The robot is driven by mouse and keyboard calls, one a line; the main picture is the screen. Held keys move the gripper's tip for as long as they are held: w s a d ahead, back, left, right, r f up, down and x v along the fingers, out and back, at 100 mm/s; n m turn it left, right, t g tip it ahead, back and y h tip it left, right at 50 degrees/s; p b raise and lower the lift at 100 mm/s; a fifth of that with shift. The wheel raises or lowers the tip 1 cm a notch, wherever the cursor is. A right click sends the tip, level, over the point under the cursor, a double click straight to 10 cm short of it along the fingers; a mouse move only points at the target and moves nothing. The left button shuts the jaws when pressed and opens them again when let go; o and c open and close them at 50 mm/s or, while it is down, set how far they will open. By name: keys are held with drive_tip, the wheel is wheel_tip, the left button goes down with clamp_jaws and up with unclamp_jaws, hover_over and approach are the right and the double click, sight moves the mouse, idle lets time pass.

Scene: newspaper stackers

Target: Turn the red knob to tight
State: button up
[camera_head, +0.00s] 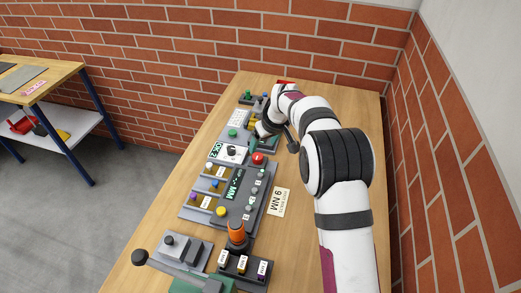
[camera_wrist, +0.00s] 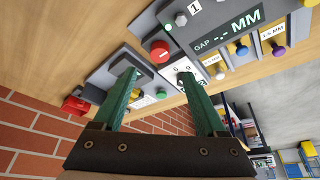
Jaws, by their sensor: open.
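A round red knob (camera_head: 258,158) stands on the grey panel at the middle of the wooden table in the head view. In the wrist view the red knob (camera_wrist: 158,50) has a short white mark on its face and lies beyond my fingertips. My gripper (camera_wrist: 160,84) is open, with two green fingers well apart and no object seen held between them. In the head view my gripper (camera_head: 264,137) is just behind the red knob, low over the panels and partly hidden by my arm. No "tight" label is readable.
A dark display panel (camera_head: 235,184) with several coloured buttons and a white-faced unit (camera_head: 227,153) are close by. A card (camera_head: 279,201) lies to the right. An orange-topped piece (camera_head: 237,233) and a black-ended lever (camera_head: 139,257) stand nearer. Brick walls border the table.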

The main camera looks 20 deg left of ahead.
sight(258, 156)
drive_tip(key=x, duration=0.9)
clamp_jaws()
